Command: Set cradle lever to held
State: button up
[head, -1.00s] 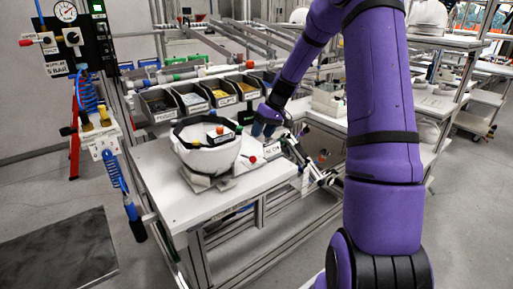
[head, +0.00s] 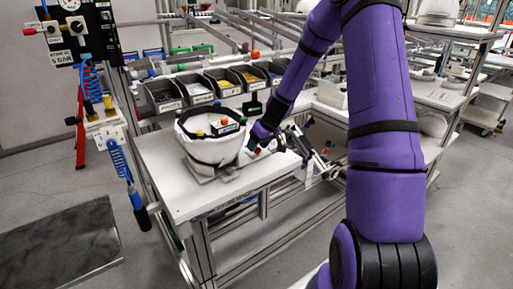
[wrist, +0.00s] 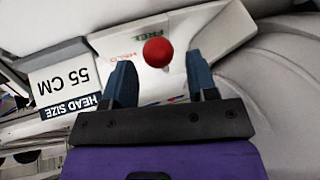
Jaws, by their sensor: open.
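The cradle lever's red ball knob (wrist: 158,52) shows in the wrist view, with its arm mostly hidden beneath it. The knob appears between my gripper's (wrist: 160,76) two blue fingers, near their tips, with gaps on both sides. My gripper is open and empty. The green FREE label (wrist: 150,29) is above the knob in the picture and the red HELD label (wrist: 128,56) is to its left. I cannot tell which setting the lever is at. In the head view my gripper (head: 254,145) is beside the white helmet shell (head: 208,152) on its cradle (head: 212,176).
A head size 55 CM card (wrist: 65,85) lies left of the fingers in the wrist view. The shell's curved wall is on the right. Several dark parts bins (head: 196,90) line the bench's back. The white bench top (head: 165,165) is clear at its left.

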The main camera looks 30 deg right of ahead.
jog(key=shift+x, duration=0.85)
grip_shut()
jog(key=shift+w+d+n+g+y, duration=0.1)
jog(key=shift+d+n+g+y, duration=0.1)
jog(key=shift+d+n, duration=0.35)
jog(key=shift+w+d+n+g+y, duration=0.15)
jog(key=shift+d+n+g+y, duration=0.05)
jog(key=shift+n, duration=0.65)
jog(key=shift+w+d+n+g+y, duration=0.2)
jog(key=shift+d+n+g, duration=0.15)
jog(key=shift+n, duration=0.5)
jog(key=shift+w+d+n+g+y, duration=0.2)
jog(key=shift+w+d+n+g, duration=0.1)
jog(key=shift+n, duration=0.55)
